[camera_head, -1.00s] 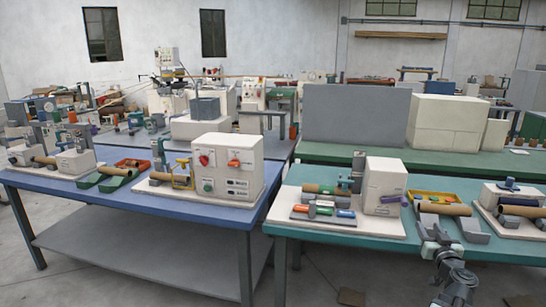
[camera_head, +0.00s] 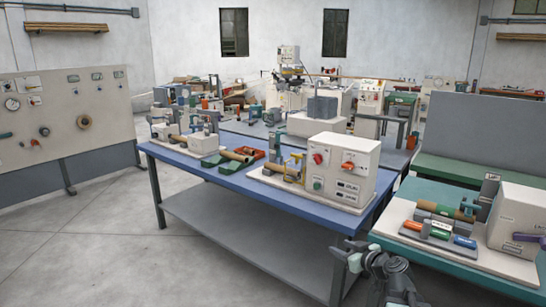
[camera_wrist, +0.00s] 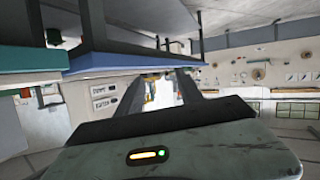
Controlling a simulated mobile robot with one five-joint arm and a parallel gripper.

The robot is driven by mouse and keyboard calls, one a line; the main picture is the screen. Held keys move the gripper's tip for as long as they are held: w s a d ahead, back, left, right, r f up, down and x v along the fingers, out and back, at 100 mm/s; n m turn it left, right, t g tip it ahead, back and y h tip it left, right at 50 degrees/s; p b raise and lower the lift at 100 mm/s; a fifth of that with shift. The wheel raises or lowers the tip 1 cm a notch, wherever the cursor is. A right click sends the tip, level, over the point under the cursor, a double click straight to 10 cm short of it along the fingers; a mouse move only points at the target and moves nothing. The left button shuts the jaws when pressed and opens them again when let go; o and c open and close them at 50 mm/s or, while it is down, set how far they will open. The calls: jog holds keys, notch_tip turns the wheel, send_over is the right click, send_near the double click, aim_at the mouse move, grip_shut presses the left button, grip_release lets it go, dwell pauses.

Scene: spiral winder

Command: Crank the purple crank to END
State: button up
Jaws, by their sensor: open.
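The purple crank (camera_head: 530,238) sticks out from the side of a white machine box (camera_head: 520,218) at the right edge of the head view. The box stands on the teal table, and the picture edge cuts it off. Nothing touches the crank. My gripper (camera_head: 347,250) is in front of the tables, left of the crank and apart from it. In the wrist view my gripper (camera_wrist: 160,88) shows two dark fingers spread apart with nothing between them. I cannot make out the crank in the wrist view.
The teal table (camera_head: 395,240) also bears a roller with orange, green and blue handles (camera_head: 438,232). A blue table (camera_head: 230,178) stands left of it with a white control box (camera_head: 340,170). Open floor (camera_head: 90,260) lies at left.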

jog(key=s+a+f+n+g+y, duration=0.2)
jog(key=a+f+g, duration=0.25)
jog(key=a, duration=0.85)
jog(key=s+a+f+g+h, duration=0.3)
jog(key=s+a+f+g, duration=0.25)
jog(key=s+f, duration=0.35)
jog(key=s+d+f+m+g+h+p, duration=0.1)
jog(key=s+d+m+g+h, duration=0.25)
jog(key=s+d+m, duration=0.4)
notch_tip(320, 180, up, 16)
jog(key=p, duration=1.6)
jog(key=shift+w+d+r, duration=0.15)
jog(key=shift+f+t+h, duration=0.2)
jog(key=shift+t+h, duration=0.05)
grip_shut()
